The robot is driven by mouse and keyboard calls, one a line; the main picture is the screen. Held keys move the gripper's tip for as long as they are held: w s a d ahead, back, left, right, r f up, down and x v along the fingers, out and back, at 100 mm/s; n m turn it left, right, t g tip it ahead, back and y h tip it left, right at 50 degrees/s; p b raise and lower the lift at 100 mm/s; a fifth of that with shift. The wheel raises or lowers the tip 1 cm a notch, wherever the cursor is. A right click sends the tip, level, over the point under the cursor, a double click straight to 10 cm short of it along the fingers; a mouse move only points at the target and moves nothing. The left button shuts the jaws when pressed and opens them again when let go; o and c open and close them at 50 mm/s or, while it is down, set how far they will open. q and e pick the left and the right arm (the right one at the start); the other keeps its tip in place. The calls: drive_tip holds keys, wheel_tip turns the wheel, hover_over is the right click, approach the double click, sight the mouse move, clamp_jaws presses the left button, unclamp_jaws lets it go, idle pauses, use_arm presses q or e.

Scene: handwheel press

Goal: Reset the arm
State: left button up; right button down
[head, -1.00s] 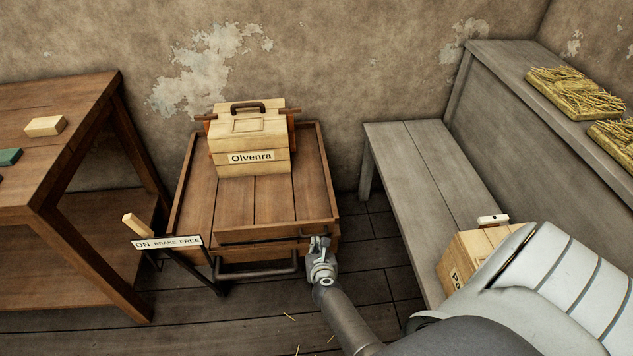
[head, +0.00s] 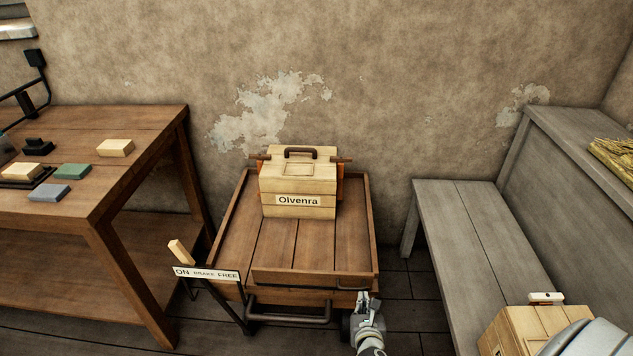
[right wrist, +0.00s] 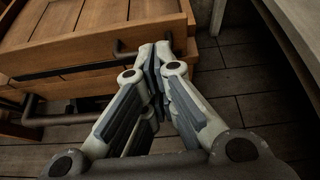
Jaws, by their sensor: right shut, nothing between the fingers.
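My right gripper (head: 366,302) is shut and empty at the front right corner of the wooden cart (head: 240,240) in the head view. In the right wrist view its closed fingers (right wrist: 155,55) point toward the cart's front edge, close to a dark handle (right wrist: 118,50) there. I cannot tell whether they touch it. A wooden box labelled "Olvenra" (head: 298,208) stands on the cart. My left gripper is not in view.
A brake lever (head: 180,250) with a sign reading "ON BRAKE FREE" stands at the cart's front left. A wooden table (head: 130,130) with several small blocks is at left. A grey bench (head: 470,220) is at right, with another wooden box (head: 510,325) near my arm.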

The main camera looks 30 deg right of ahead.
drive_tip(key=shift+y, duration=0.4)
drive_tip(key=a, duration=0.1)
drive_tip(key=s+a+f, duration=0.1)
drive_tip(key=a+f, duration=0.1)
drive_tip(key=a, duration=0.1)
drive_tip(key=shift+s, duration=0.15)
drive_tip(key=x, duration=0.7)
drive_tip(key=s+a+f+n+g+y+p, duration=0.1)
drive_tip(key=s+a+f+n+y, duration=0.2)
drive_tip(key=s+a+f+n, duration=0.65)
drive_tip(key=s+a+f+n+g+y, duration=0.2)
drive_tip(key=s+f+n+y, duration=0.15)
drive_tip(key=n, duration=1.05)
use_arm(q)
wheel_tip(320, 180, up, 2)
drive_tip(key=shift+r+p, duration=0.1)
drive_tip(key=shift+p, duration=0.5)
use_arm(e)
drive_tip(key=s+f+n+g, duration=0.3)
drive_tip(key=s+n, duration=0.7)
drive_tip(key=s, duration=0.4)
drive_tip(key=s+f+n+g, duration=0.3)
drive_tip(key=s+f+n, duration=0.3)
drive_tip(key=s+n, duration=0.4)
drive_tip(key=s, duration=0.4)
drive_tip(key=shift+s+f+n+g, duration=0.2)
drive_tip(key=shift+s+n+g, duration=0.15)
drive_tip(key=shift+g, duration=0.05)
drive_tip(key=shift+a+h, duration=0.2)
drive_tip(key=shift+h, duration=0.05)
